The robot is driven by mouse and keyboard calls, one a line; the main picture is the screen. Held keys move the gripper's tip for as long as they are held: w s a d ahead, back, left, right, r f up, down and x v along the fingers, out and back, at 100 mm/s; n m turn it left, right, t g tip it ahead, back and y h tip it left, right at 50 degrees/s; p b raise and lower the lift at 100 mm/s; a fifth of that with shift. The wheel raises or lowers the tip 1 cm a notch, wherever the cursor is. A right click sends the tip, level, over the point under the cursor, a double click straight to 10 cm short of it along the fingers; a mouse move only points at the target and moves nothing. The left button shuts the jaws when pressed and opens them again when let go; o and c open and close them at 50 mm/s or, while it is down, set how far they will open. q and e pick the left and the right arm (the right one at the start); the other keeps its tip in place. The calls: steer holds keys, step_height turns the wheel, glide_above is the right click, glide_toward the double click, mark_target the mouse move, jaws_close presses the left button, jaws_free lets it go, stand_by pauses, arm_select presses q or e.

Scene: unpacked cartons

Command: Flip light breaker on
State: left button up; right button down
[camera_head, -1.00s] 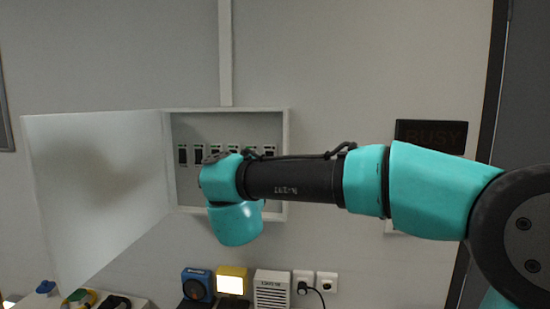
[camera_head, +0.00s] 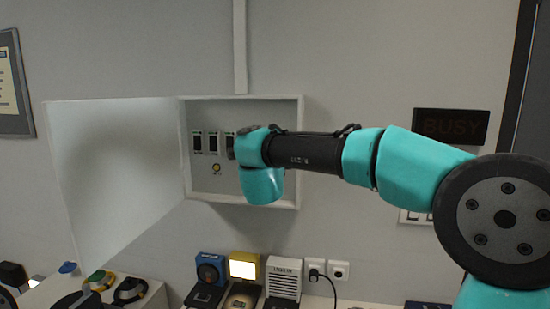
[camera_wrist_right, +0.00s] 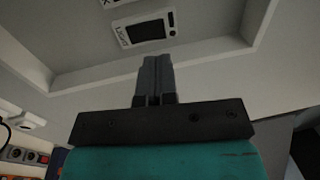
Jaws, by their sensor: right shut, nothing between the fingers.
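The open breaker box (camera_head: 299,190) is set in the wall, with its white door (camera_head: 115,170) swung out to the left. Black breakers (camera_head: 197,143) stand in a row inside, with a small yellow round part (camera_head: 216,168) below them. My right arm hides the right part of the row. In the right wrist view, my right gripper (camera_wrist_right: 155,62) is shut and empty, its tips just below a breaker (camera_wrist_right: 143,33) with a label. I cannot tell whether they touch it. My left gripper is not in view.
Below the box stand a blue device (camera_head: 210,268), a lit yellow lamp (camera_head: 243,268) and a white vented unit (camera_head: 284,277). A plug with a cord (camera_head: 316,274) sits in a wall socket. A dark BUSY sign (camera_head: 451,126) hangs at the right.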

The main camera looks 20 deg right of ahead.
steer(key=x, duration=0.6)
steer(key=shift+w+d+r, duration=0.1)
steer(key=shift+w, duration=0.1)
stand_by(0.4)
steer(key=s+a+r, duration=0.1)
steer(key=s+a, duration=0.6)
steer(key=s, duration=0.5)
steer(key=shift+r, duration=0.4)
steer(key=shift+f, duration=0.1)
